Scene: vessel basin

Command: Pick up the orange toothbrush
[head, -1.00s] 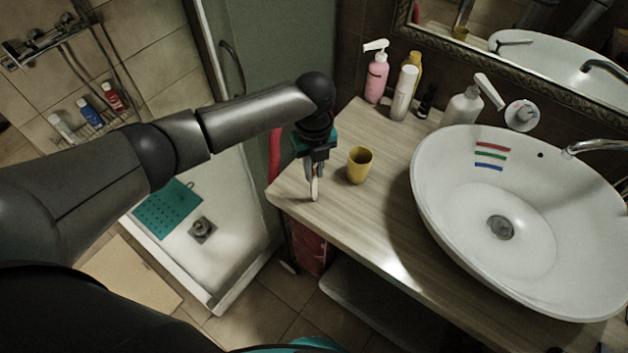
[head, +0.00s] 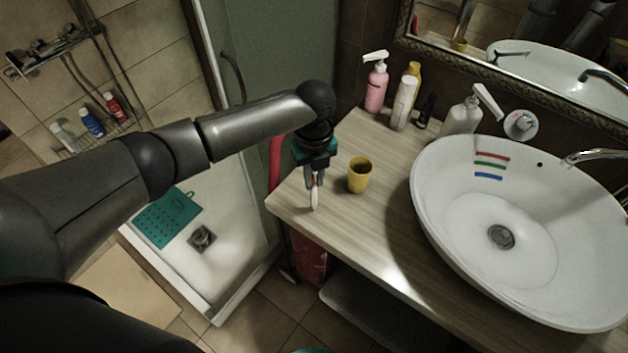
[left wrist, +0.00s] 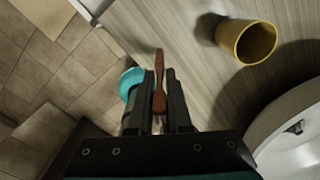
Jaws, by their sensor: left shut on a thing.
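My left gripper (head: 315,182) points down over the counter's left end, to the left of a yellow cup. It is shut on the orange toothbrush (left wrist: 159,62). In the left wrist view the orange-brown handle runs between the two fingers (left wrist: 160,90) and past their tips. In the head view a thin pale end of the toothbrush (head: 315,200) shows below the fingers. I cannot tell if it touches the counter. My right gripper is not in view.
The yellow cup (head: 359,176) stands on the wooden counter (head: 350,225), close to the right of the gripper. The white basin (head: 450,260) is further right. Bottles, including a pink pump bottle (head: 376,88), line the back. The counter's middle is clear.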

